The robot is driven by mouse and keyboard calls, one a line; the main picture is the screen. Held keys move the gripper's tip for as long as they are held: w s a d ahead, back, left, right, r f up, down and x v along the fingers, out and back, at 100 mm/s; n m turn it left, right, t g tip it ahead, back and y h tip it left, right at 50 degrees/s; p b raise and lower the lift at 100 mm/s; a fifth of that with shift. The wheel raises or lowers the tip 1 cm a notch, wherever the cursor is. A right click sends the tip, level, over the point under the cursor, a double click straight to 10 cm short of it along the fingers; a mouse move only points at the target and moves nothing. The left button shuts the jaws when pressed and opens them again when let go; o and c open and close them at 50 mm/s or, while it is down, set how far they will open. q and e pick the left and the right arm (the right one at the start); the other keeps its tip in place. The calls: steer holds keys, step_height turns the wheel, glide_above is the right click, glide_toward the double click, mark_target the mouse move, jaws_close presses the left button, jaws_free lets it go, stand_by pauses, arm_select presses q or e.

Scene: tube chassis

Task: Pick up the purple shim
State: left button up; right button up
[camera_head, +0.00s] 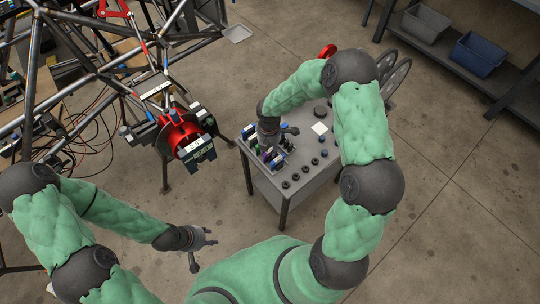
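My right gripper (275,145) points down over the left part of a small grey worktable, among small blue, green and dark parts. A small purplish piece (267,155), perhaps the purple shim, shows close beside it. The piece is tiny and partly covered by the gripper and wrist. I cannot tell whether the gripper touches it or is open or shut. My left gripper (203,249) is low at the left, away from the table, with its fingers spread apart and nothing visible between them.
The grey worktable (302,195) also bears several dark round parts (304,168) and a white card (320,128). A tube chassis (60,95) with a red hub assembly (181,137) stands at the left. A shelf with a blue bin (478,55) is at top right. Open floor lies between chassis and table.

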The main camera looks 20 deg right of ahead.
steer(key=shift+f, duration=0.5)
jaws_close()
steer(key=shift+r, duration=0.2)
steer(key=shift+r+p, duration=0.55)
steer(key=shift+r, duration=0.1)
step_height(320, 180, up, 2)
steer(key=shift+s+r+p, duration=0.1)
steer(key=shift+r+p, duration=0.05)
steer(key=shift+p, duration=0.55)
steer(key=s+a+r+p, duration=0.4)
steer(key=s+a+r, duration=0.2)
steer(key=s+r, duration=0.3)
steer(key=s, duration=0.3)
steer(key=shift+s, duration=0.2)
